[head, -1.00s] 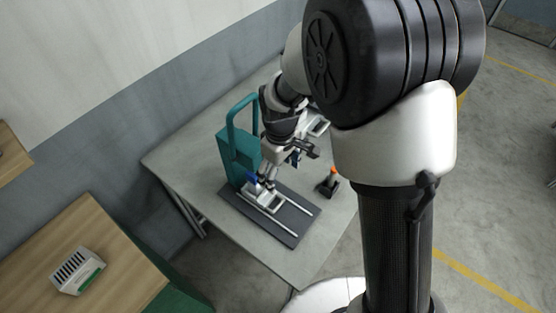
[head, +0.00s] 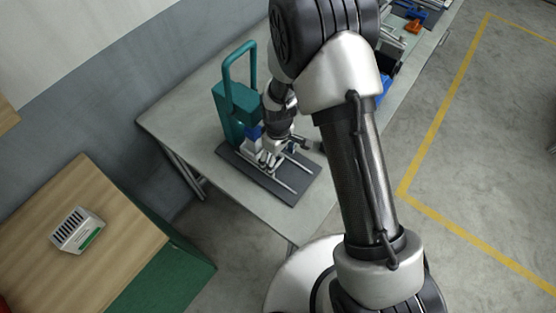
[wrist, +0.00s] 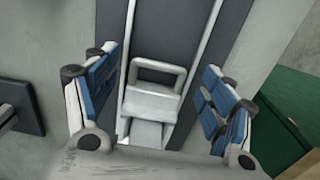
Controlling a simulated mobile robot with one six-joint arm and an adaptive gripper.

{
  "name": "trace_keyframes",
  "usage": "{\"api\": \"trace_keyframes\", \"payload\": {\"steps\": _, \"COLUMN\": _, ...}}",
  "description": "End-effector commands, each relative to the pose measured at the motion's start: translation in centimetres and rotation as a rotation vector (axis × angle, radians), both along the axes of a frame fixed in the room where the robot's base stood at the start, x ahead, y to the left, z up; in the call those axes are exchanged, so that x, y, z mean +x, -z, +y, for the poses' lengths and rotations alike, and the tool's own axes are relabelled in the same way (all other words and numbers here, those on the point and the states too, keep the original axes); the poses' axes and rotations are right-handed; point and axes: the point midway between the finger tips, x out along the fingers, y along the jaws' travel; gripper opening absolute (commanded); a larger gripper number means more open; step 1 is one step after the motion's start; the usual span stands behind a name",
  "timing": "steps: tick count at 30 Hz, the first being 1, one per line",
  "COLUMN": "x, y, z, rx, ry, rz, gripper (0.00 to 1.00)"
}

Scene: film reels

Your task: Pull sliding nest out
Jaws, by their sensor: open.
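The sliding nest (wrist: 150,104) is a pale metal block with a loop handle (wrist: 158,66), set between two light rails on a dark base plate (wrist: 230,25). In the head view my gripper (head: 267,160) is over the nest and hides most of it. The base plate (head: 292,192) and the front rail ends stay visible there. In the wrist view my gripper (wrist: 160,60) is open, with one blue-padded finger on each side of the handle and gaps between. Whether the fingers are level with the handle I cannot tell.
A teal press frame (head: 233,105) with a tall arched handle stands behind the base plate on the grey table (head: 185,115). A wooden table (head: 100,225) with a white slotted box (head: 77,231) is at the left. Blue bins and tools lie at the table's far right.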

Motion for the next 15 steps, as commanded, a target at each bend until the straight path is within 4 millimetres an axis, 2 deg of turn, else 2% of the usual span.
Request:
{"api": "trace_keyframes", "payload": {"steps": 5, "x": -0.02, "y": 1.27, "z": -0.01, "rx": 0.0, "ry": 0.0, "rz": 0.0, "gripper": 0.76}}
{"api": "trace_keyframes", "payload": {"steps": 13, "x": -0.01, "y": 1.38, "z": 0.0, "rx": 0.0, "ry": 0.0, "rz": 0.0, "gripper": 0.76}}
{"api": "trace_keyframes", "payload": {"steps": 15, "x": -0.01, "y": 1.37, "z": 0.0, "rx": 0.0, "ry": 0.0, "rz": 0.0, "gripper": 0.72}}
